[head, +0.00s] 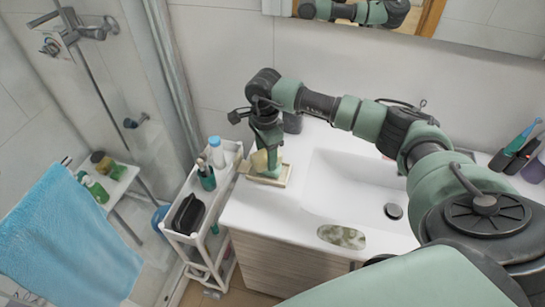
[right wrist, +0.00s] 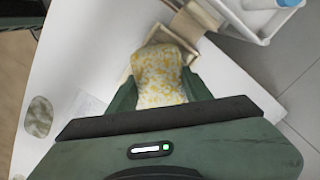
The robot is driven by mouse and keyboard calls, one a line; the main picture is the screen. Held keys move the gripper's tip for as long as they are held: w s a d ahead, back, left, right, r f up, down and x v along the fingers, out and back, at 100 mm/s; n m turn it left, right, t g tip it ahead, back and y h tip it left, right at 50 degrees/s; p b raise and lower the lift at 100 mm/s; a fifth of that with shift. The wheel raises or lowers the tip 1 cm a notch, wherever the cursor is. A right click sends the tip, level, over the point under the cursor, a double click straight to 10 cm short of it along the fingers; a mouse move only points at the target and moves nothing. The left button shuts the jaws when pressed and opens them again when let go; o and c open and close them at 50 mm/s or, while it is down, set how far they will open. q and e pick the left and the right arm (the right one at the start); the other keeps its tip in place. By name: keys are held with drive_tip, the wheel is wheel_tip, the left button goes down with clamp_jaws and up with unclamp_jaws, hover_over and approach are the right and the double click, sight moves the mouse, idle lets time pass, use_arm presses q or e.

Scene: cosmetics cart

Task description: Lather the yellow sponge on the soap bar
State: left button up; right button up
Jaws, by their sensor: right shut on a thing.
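The yellow sponge (right wrist: 160,78), with a mottled yellow and white face, is between the fingers of my right gripper (right wrist: 160,95) in the right wrist view. The gripper is shut on it. In the head view my right gripper (head: 266,158) points down over a tan, shallow dish (head: 282,181) at the sink counter's left end. The sponge (head: 259,161) shows partly there, low over the dish; I cannot tell whether it touches anything beneath. No soap bar shows clearly in the dish; the sponge and gripper cover much of it. My left gripper is out of view.
A marbled green-white oval (head: 341,236) lies at the counter's front; I cannot tell what it is. The sink basin (head: 345,185) is right of the dish. A white cart (head: 187,226) with bottles and a black case stands left. A dark cup (head: 292,122) stands behind the gripper.

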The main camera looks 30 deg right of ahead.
drive_tip(key=shift+w+a, duration=0.2)
drive_tip(key=shift+s+d, duration=0.9)
drive_tip(key=shift+s, duration=0.2)
drive_tip(key=shift+w+a+f+b, duration=0.2)
drive_tip(key=shift+w+a+b, duration=0.5)
drive_tip(key=shift+w+a, duration=0.3)
drive_tip(key=shift+d, duration=0.1)
